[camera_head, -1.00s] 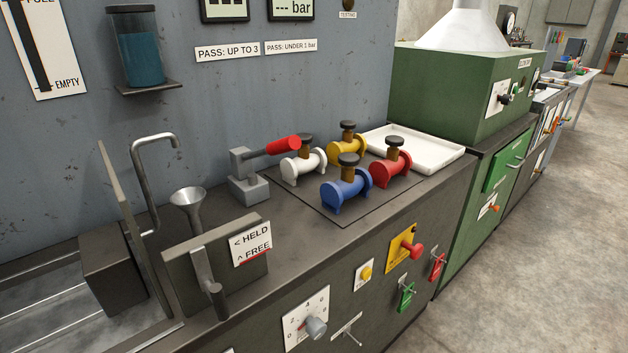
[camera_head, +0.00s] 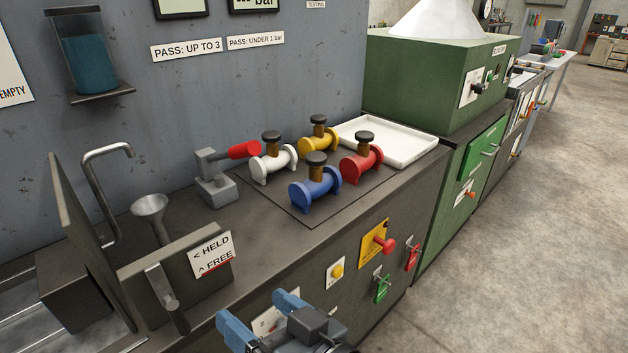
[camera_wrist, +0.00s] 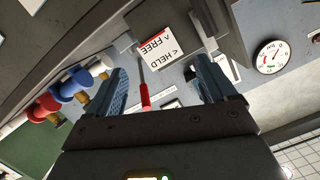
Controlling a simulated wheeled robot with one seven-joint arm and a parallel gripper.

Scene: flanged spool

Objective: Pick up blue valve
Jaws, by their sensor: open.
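The blue valve (camera_head: 315,184) stands upright on the bench top in the head view, with a black knob on a brown stem. It is the nearest of a group with the red valve (camera_head: 361,163), white valve (camera_head: 273,161) and yellow valve (camera_head: 318,141). My gripper (camera_head: 262,314) is at the bottom of the head view, in front of the bench and well apart from the blue valve. Its blue fingers are open and empty. In the wrist view the gripper (camera_wrist: 164,88) is open, and the blue valve (camera_wrist: 75,83) shows at left, outside the fingers.
A white tray (camera_head: 420,151) lies behind the valves at right. A grey clamp with a red handle (camera_head: 242,150) stands left of them. Knobs and levers project from the bench front.

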